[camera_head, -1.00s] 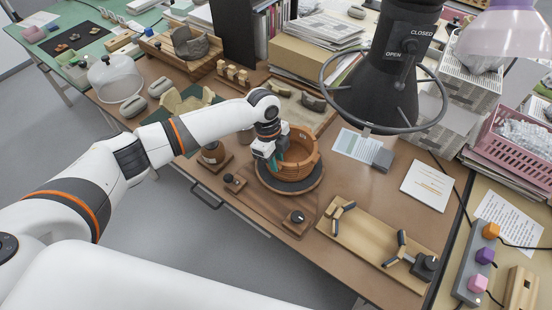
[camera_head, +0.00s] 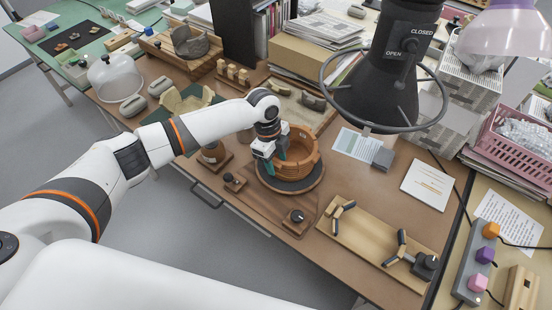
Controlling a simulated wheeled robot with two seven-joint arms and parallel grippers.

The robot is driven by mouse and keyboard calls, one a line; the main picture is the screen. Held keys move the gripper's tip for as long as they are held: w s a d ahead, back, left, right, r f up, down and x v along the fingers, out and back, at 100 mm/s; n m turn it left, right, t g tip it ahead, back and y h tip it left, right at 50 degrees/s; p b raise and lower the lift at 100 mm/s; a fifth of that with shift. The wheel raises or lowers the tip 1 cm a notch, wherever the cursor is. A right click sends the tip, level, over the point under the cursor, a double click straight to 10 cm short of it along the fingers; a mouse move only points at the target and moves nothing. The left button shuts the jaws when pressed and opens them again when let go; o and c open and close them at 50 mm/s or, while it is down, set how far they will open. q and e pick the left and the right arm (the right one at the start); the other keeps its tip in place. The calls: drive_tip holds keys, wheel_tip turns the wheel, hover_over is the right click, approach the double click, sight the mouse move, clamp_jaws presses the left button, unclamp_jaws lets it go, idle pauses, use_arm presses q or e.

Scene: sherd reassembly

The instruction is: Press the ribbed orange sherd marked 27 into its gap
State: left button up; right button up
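The ribbed orange vessel (camera_head: 300,163) stands on a dark round turntable (camera_head: 291,188) in the middle of the bench. My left gripper (camera_head: 275,162) points down at the vessel's left side, its teal fingers close against the wall. The fingers and the wall overlap in this view, so I cannot tell whether they grip anything. I cannot make out the sherd marked 27 or its gap; the gripper hides part of the vessel's left side. My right gripper is out of view.
A black lamp-like hood with a ring (camera_head: 375,95) hangs behind and right of the vessel. A knob (camera_head: 297,216) sits in front of the turntable. A wooden board with dark-tipped pegs (camera_head: 365,235) lies front right. A glass dome (camera_head: 115,78) stands far left.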

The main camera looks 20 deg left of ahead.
use_arm(q)
wheel_tip(320, 180, up, 12)
drive_tip(key=a+b, duration=0.1)
drive_tip(key=a, duration=0.1)
drive_tip(key=shift+w, duration=0.25)
drive_tip(key=shift+f, duration=0.15)
idle(0.4)
